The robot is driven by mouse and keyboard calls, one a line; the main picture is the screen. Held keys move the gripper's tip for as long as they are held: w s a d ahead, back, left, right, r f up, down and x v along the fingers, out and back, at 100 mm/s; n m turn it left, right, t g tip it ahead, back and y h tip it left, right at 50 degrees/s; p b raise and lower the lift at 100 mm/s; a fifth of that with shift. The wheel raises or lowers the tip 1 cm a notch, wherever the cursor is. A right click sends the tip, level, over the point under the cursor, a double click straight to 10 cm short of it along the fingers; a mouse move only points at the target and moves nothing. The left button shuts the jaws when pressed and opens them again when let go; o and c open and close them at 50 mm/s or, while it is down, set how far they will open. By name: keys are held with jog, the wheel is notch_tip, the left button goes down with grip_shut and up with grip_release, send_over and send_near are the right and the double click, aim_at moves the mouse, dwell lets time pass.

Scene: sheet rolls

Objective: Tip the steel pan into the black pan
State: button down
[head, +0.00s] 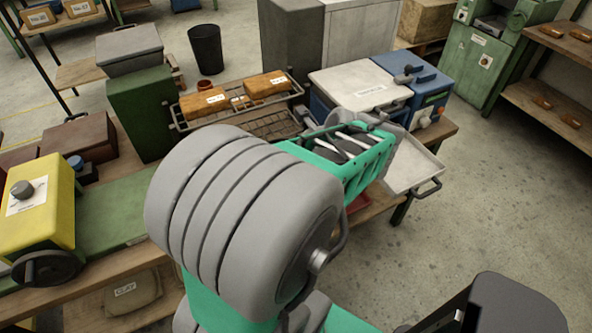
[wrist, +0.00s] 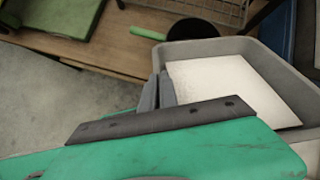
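The steel pan (head: 412,172) is a shallow grey tray with a pale inside, at the table's right front in the head view. In the wrist view the steel pan (wrist: 237,42) has a flat pale surface inside its grey walls and reaches out past the table's front edge. My gripper (wrist: 158,92) has its dark fingers close together on the pan's left wall. The green gripper body (head: 350,165) hides part of the pan in the head view. The black pan (wrist: 190,29), round with a green handle, lies on the table beyond the steel pan. My arm hides it in the head view.
A wire rack (head: 270,125) with orange-brown blocks stands behind my arm. A white-lidded box (head: 350,82) and a blue box (head: 425,82) stand at the back right. A yellow machine (head: 42,210) is at the left. Floor (head: 500,190) to the right is clear.

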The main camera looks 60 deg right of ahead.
jog(key=w+g+b, duration=0.1)
jog(key=w+r+g+b, duration=0.1)
jog(key=g, duration=0.1)
jog(key=shift+w+d, duration=0.15)
jog(key=shift+w+f+g+b, duration=0.1)
jog(key=shift+w+g+b, duration=0.3)
jog(key=shift+g, duration=0.2)
jog(key=shift+w+d+r+g+y+p, duration=0.15)
jog(key=shift+w+r+g+y+p, duration=0.25)
jog(key=shift+w+r+g+p, duration=0.55)
jog(key=w+g+p, duration=0.1)
jog(key=g+p, duration=0.1)
jog(key=p, duration=0.4)
jog(key=shift+w+d, duration=0.1)
jog(key=w+g+p, duration=0.1)
jog(key=p, duration=0.1)
jog(key=w+g+p, duration=0.1)
jog(key=p, duration=0.1)
jog(key=shift+d+f+y+p, duration=0.2)
jog(key=shift+f+y+p, duration=0.05)
jog(key=shift+y+p, duration=0.1)
jog(key=shift+w+d+f+g, duration=0.15)
jog(key=shift+w+f+g, duration=0.45)
jog(key=shift+g, duration=0.25)
jog(key=shift+w+f+g, duration=0.15)
jog(key=shift+w+g, duration=0.25)
jog(key=shift+g, duration=0.1)
